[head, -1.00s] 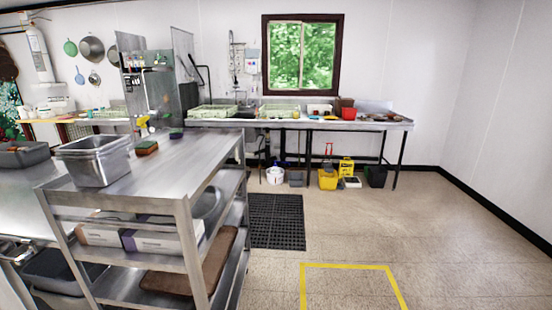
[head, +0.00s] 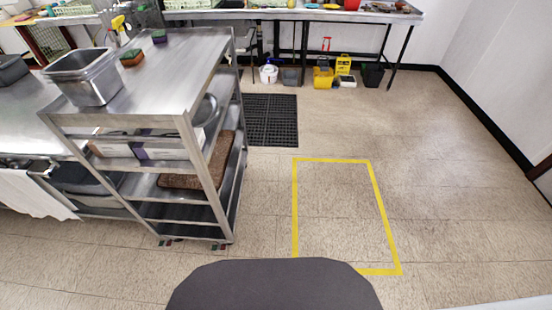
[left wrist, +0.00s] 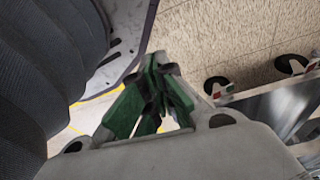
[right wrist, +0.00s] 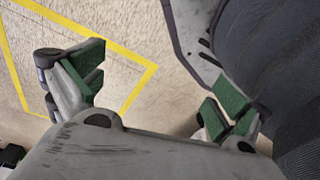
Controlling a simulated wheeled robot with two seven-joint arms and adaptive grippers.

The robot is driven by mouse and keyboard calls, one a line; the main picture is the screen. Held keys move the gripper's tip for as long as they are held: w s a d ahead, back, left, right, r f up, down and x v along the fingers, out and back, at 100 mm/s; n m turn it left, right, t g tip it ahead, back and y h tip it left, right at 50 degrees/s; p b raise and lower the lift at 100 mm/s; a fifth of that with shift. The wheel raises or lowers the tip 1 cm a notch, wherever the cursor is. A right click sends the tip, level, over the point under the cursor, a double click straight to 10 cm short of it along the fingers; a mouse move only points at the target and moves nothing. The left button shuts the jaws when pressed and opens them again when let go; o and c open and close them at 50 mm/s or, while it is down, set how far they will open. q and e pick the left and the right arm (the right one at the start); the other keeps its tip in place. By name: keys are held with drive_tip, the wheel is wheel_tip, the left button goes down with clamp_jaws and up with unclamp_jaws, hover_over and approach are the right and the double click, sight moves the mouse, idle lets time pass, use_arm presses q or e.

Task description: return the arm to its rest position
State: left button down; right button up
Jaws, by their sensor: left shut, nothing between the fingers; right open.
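My left gripper (left wrist: 158,92) shows in the left wrist view. Its green-padded fingers are drawn together with nothing between them, beside my own dark body, above the tiled floor. My right gripper (right wrist: 155,95) shows in the right wrist view. Its green-padded fingers are wide apart and empty, above the floor and close to my body. Neither gripper nor arm shows in the head view.
A steel shelf cart (head: 185,78) stands at the left, bearing a steel pan (head: 84,78). Its casters are close to my left gripper. A yellow floor outline (head: 296,215) lies ahead. A black mat (head: 270,120) lies beyond the cart. Floor at the right is clear.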

use_arm(q)
drive_tip(key=s+a+r+p, duration=0.2)
drive_tip(key=s+p, duration=0.4)
drive_tip(key=s, duration=0.1)
drive_tip(key=s+a+r+g+p, duration=0.1)
drive_tip(key=s+a+r+p, duration=0.1)
drive_tip(key=s+p, duration=0.4)
drive_tip(key=shift+s+a+r+y+p, duration=0.25)
drive_tip(key=shift+s+a+y+p, duration=0.15)
drive_tip(key=shift+a+p, duration=0.15)
use_arm(e)
drive_tip(key=s+d+r, duration=0.2)
drive_tip(key=s, duration=0.5)
drive_tip(key=s+d+r+g, duration=0.1)
drive_tip(key=s+d+r, duration=0.1)
drive_tip(key=s, duration=0.4)
drive_tip(key=shift+s+d+r+h, duration=0.25)
drive_tip(key=shift+s+d+h, duration=0.15)
drive_tip(key=shift+d, duration=0.1)
use_arm(q)
drive_tip(key=shift+f, duration=0.1)
use_arm(e)
drive_tip(key=shift+f, duration=0.1)
